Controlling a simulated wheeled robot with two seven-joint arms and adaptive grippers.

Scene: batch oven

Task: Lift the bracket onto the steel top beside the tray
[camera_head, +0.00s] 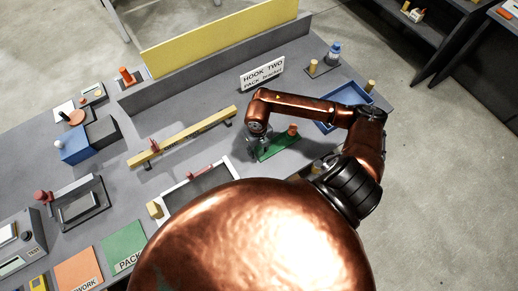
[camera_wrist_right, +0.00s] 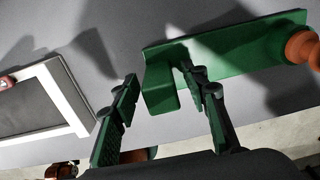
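The green bracket (camera_head: 284,143) with an orange knob lies on the grey steel top (camera_head: 240,110). In the wrist view the bracket (camera_wrist_right: 225,55) shows as a long green plate with a bent tab at its left end and the orange knob at the far right. My right gripper (camera_head: 258,142) is low at the bracket's left end. In the wrist view its fingers (camera_wrist_right: 165,110) are apart, with the tab between them; I cannot tell whether the right finger touches it. The blue tray (camera_head: 350,89) is partly hidden behind my right arm. My left gripper is out of view.
A white-framed dark panel (camera_head: 180,187) with a red handle lies left of the bracket. Bare top lies between sign and bar.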

